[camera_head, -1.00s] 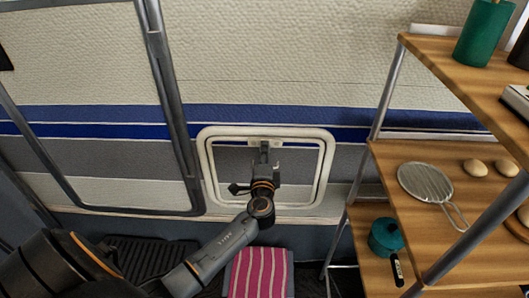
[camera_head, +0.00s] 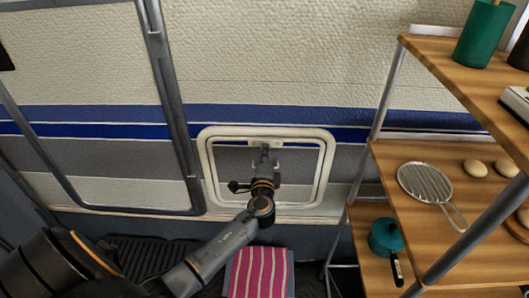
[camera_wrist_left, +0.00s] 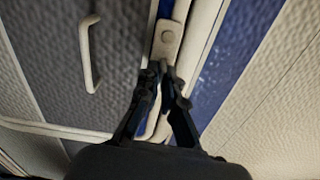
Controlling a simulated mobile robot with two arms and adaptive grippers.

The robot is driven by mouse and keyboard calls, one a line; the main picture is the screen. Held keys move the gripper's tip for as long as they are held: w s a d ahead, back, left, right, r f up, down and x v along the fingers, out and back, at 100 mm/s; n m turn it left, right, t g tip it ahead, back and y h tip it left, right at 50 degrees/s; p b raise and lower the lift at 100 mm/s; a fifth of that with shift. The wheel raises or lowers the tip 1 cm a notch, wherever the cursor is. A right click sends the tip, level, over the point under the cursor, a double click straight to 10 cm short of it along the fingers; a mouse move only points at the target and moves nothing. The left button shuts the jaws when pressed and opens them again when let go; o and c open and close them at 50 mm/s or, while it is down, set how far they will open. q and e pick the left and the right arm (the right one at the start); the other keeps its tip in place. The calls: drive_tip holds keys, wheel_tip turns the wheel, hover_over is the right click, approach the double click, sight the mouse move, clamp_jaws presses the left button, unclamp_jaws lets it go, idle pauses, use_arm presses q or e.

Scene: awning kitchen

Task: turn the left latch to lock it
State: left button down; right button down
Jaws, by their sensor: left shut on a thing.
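A small hatch with a pale rounded frame (camera_head: 207,165) is set low in the wall. A pale latch (camera_head: 250,144) sits at the middle of its top edge, partly covered by my gripper. My left gripper (camera_head: 266,152) reaches up to it from below. In the left wrist view, the latch's pale plate (camera_wrist_left: 167,38) with a round fastener shows just beyond the fingertips. There the left gripper (camera_wrist_left: 165,76) is shut on the latch's lower part, which the fingers mostly hide. My right gripper is not in view.
A wooden shelf rack (camera_head: 405,152) stands to the right, holding a strainer (camera_head: 424,181) and a teal pot (camera_head: 385,236). A striped pink cloth (camera_head: 259,274) lies below the hatch. A pale curved handle (camera_wrist_left: 88,52) is left of the latch in the wrist view.

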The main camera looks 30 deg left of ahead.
use_arm(q)
drive_tip(key=shift+m+p, duration=3.65)
drive_tip(key=shift+m, duration=4.25)
drive_tip(key=shift+f, duration=0.1)
drive_tip(key=c, duration=1.5)
unclamp_jaws()
drive_tip(key=shift+a, duration=0.1)
drive_tip(key=shift+s, duration=0.1)
drive_tip(key=v, duration=1.2)
